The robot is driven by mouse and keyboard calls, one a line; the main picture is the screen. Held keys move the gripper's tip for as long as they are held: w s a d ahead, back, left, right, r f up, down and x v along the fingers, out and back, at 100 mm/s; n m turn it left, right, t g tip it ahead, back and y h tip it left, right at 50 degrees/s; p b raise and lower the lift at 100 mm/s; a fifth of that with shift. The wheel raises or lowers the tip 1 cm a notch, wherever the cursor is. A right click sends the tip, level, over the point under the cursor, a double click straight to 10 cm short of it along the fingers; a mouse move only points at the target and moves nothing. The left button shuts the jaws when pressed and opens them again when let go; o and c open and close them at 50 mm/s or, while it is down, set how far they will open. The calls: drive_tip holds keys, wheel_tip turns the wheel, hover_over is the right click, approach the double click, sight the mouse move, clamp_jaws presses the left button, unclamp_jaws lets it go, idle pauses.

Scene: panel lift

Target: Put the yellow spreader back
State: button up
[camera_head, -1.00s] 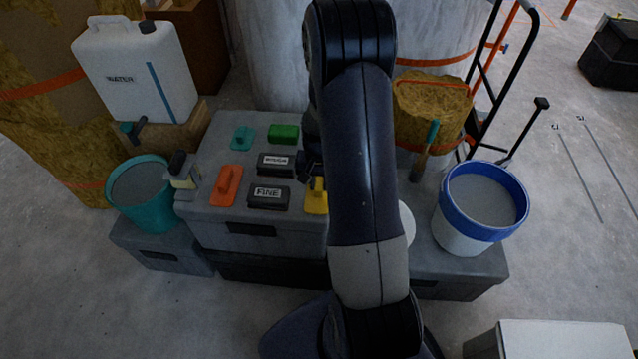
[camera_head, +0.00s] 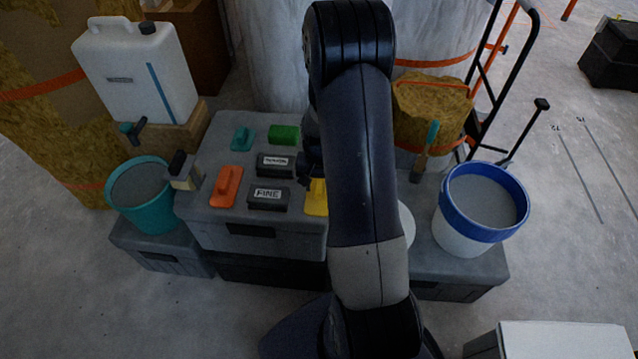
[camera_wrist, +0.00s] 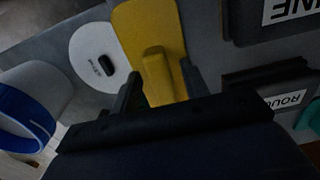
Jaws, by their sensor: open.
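The yellow spreader (camera_wrist: 143,28) lies flat on the grey toolbox top (camera_head: 222,145), its raised handle (camera_wrist: 156,72) facing up. In the head view only a strip of the yellow spreader (camera_head: 315,200) shows, the rest hidden behind my arm. My gripper (camera_wrist: 160,78) is open in the wrist view, with one finger on each side of the handle. I cannot tell whether the fingers touch it. In the head view my gripper is mostly hidden by my arm.
Two dark blocks, one labelled FINE (camera_head: 268,198), an orange float (camera_head: 226,187), a teal float (camera_head: 242,138) and a green block (camera_head: 284,134) share the toolbox top. A white disc (camera_wrist: 98,60) is beside the spreader. A blue-rimmed bucket (camera_head: 466,235) stands right, a teal bucket (camera_head: 128,217) left.

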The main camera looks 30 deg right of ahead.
sight(319, 186)
wheel_tip(319, 186, up, 12)
drive_tip(key=p, duration=0.1)
drive_tip(key=shift+p, duration=0.3)
drive_tip(key=shift+c, duration=0.7)
